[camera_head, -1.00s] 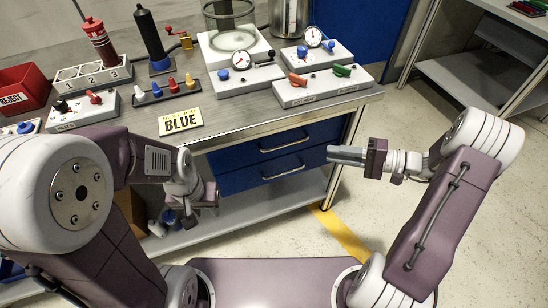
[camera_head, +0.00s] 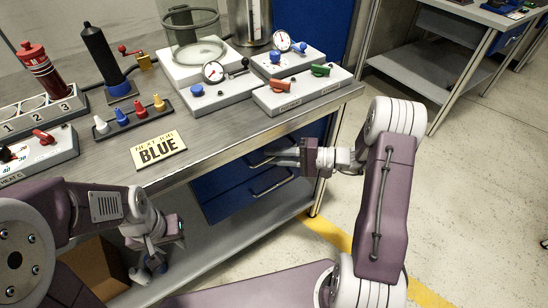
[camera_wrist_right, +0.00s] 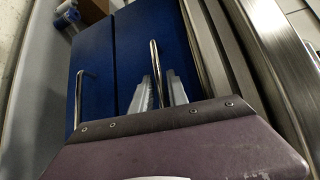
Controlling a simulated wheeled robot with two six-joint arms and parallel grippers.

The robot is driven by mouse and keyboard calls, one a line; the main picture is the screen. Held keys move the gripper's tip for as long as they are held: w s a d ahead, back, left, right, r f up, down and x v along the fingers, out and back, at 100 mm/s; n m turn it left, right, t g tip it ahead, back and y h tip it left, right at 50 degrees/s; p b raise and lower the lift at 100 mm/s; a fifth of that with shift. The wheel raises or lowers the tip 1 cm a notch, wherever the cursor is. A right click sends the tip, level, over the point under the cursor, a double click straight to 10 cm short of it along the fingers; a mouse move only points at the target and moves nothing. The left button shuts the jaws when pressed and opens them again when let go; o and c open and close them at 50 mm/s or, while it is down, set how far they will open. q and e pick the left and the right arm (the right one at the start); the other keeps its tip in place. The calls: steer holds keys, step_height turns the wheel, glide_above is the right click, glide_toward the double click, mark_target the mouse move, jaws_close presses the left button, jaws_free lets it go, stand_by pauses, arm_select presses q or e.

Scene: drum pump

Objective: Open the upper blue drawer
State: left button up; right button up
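The upper blue drawer (camera_head: 313,131) sits under the workbench top and looks closed; it also shows in the right wrist view (camera_wrist_right: 133,52). Its bar handle (camera_wrist_right: 153,55) runs between the two fingers of my right gripper (camera_wrist_right: 159,88). The fingers are open, one on each side of the bar, with small gaps visible. In the head view, my right gripper (camera_head: 285,156) reaches in from the right at the upper handle and hides part of it. My left gripper (camera_head: 176,232) is low at the left, away from the drawers; its fingers are unclear.
The lower blue drawer (camera_head: 226,203) with its own handle (camera_head: 270,183) is just below. The bench top (camera_head: 215,137) carries gauges, switches, pegs and a "NEXT JOB BLUE" sign (camera_head: 158,150). A cardboard box (camera_head: 95,268) is at lower left. Floor at right is clear.

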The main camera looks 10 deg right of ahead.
jaws_close()
steer(key=shift+a, duration=0.1)
stand_by(1.3)
